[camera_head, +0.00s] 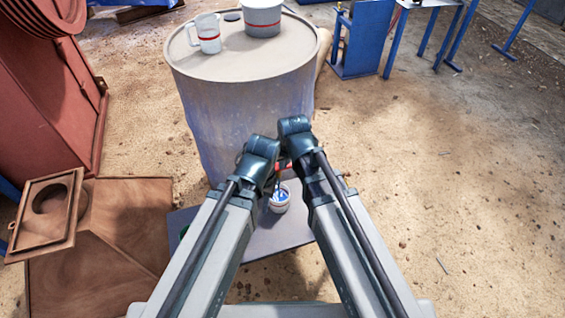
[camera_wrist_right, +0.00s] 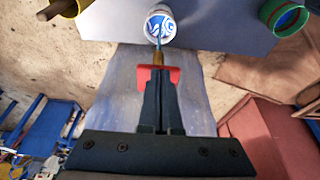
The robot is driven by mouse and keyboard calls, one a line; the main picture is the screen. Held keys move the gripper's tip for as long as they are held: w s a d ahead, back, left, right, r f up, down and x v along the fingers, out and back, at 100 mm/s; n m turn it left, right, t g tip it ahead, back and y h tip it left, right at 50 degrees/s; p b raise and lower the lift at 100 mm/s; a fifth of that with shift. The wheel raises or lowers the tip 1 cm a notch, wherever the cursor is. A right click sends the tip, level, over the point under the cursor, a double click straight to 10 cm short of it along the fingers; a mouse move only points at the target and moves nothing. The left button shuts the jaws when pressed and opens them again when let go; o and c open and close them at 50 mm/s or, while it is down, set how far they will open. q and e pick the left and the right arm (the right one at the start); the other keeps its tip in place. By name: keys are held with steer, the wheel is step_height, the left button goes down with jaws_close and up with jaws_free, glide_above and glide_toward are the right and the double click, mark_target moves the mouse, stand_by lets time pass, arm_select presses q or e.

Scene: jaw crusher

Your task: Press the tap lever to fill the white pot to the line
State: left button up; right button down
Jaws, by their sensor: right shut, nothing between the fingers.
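The white pot (camera_head: 280,199) stands on a low grey surface at the foot of the drum (camera_head: 245,105); it also shows in the right wrist view (camera_wrist_right: 160,20). Blue water shows in it, with a thin blue stream between the brass tap (camera_wrist_right: 157,58) and the pot. The red tap lever (camera_wrist_right: 145,76) lies across the tap, at my right fingertips. My right gripper (camera_wrist_right: 157,75) is shut with nothing between its fingers and appears to touch the lever. In the head view both arms hide most of the tap. My left gripper is hidden behind its arm.
A green-rimmed container (camera_wrist_right: 284,17) stands beside the pot. Rusty plates (camera_head: 110,230) lie at the left. Open sandy ground (camera_head: 470,180) is at the right.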

steer(key=s+d+r+p, duration=0.2)
steer(key=s+r+p, duration=0.4)
steer(key=r+p, duration=0.2)
steer(key=shift+r, duration=0.75)
steer(key=shift+f, duration=0.1)
